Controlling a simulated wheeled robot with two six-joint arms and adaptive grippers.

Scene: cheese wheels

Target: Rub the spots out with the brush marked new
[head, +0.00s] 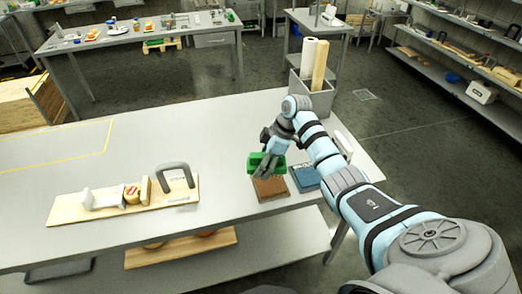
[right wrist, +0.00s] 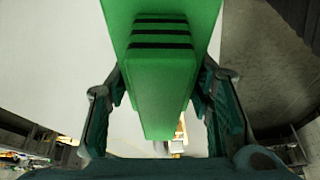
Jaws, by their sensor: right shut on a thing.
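My right gripper (head: 270,158) is shut on a green brush (head: 256,162) and holds it over the brown pad (head: 270,188) near the table's front right. In the right wrist view the green brush (right wrist: 160,90) sits between both fingers and shows dark stripes on its handle. No readable mark shows on it. A small cheese wheel (head: 132,194) with a red label stands on edge in a holder on a pale wooden board (head: 68,212), left of the brush. Spots on it are too small to tell. My left gripper is not in view.
A blue pad (head: 305,179) lies right of the brown one. A grey bin (head: 318,97) with a white roll and a wooden piece stands at the back right. A grey arch (head: 175,172) rises from the wooden board. The table's middle (head: 190,125) is clear.

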